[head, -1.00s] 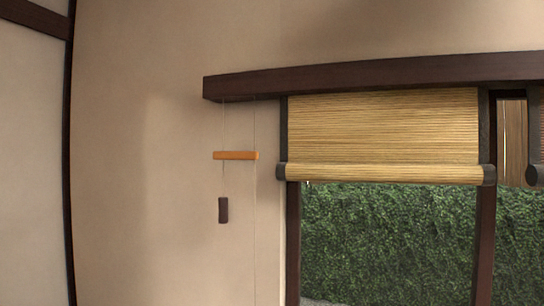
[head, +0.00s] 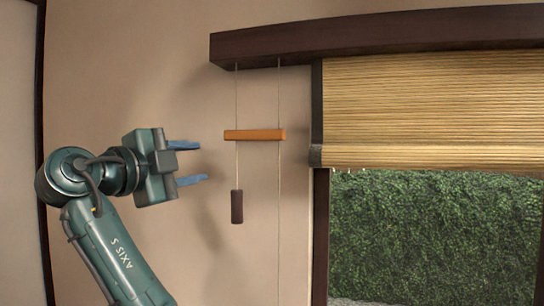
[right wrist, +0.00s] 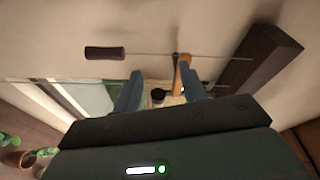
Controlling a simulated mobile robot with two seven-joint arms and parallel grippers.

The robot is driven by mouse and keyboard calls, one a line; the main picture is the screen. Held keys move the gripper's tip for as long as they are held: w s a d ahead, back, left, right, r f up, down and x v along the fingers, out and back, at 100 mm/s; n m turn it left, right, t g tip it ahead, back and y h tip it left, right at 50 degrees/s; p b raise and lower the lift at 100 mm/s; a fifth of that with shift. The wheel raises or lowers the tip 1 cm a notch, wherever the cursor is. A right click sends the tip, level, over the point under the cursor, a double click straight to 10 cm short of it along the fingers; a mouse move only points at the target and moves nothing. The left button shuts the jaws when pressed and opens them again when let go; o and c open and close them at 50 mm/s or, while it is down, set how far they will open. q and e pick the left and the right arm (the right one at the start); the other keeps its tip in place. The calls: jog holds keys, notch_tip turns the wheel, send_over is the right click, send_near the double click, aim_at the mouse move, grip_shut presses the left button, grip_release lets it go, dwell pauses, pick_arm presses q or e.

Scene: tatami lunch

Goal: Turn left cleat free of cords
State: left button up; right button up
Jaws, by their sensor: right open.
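The left cleat (head: 262,135) is an orange wooden bar, lying level on the wall left of the blind. One thin cord (head: 236,90) runs by its left end to a dark hanging pull (head: 237,207); another cord (head: 279,220) runs down by its right end. I cannot tell how the cords touch the cleat. My right gripper (head: 203,161) is open and empty, left of the cleat and pull, its blue fingers pointing right. In the right wrist view the cleat (right wrist: 180,72) and pull (right wrist: 104,53) show beyond the open fingers (right wrist: 162,72). My left gripper is out of view.
A dark beam (head: 380,36) runs above the cleat. A rolled bamboo blind (head: 430,110) hangs to the right over a window with a green hedge (head: 430,235). Bare wall lies around the cleat. A potted plant (right wrist: 14,157) shows low left in the right wrist view.

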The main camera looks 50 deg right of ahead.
aim_at(250, 136)
jog(key=s+r+m+g, duration=0.3)
jog(key=s+r+m, duration=0.2)
jog(key=d+p, duration=0.1)
jog(key=d, duration=0.3)
jog(key=w+d+p, duration=0.1)
jog(key=d, duration=0.3)
jog(key=d+p, duration=0.1)
jog(key=d, duration=0.3)
jog(key=shift+w+d, duration=0.25)
jog(key=shift+d, duration=0.15)
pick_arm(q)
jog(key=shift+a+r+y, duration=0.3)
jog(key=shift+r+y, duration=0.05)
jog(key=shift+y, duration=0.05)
pick_arm(e)
jog(key=shift+d+f, duration=0.1)
jog(key=shift+d, duration=0.25)
grip_shut()
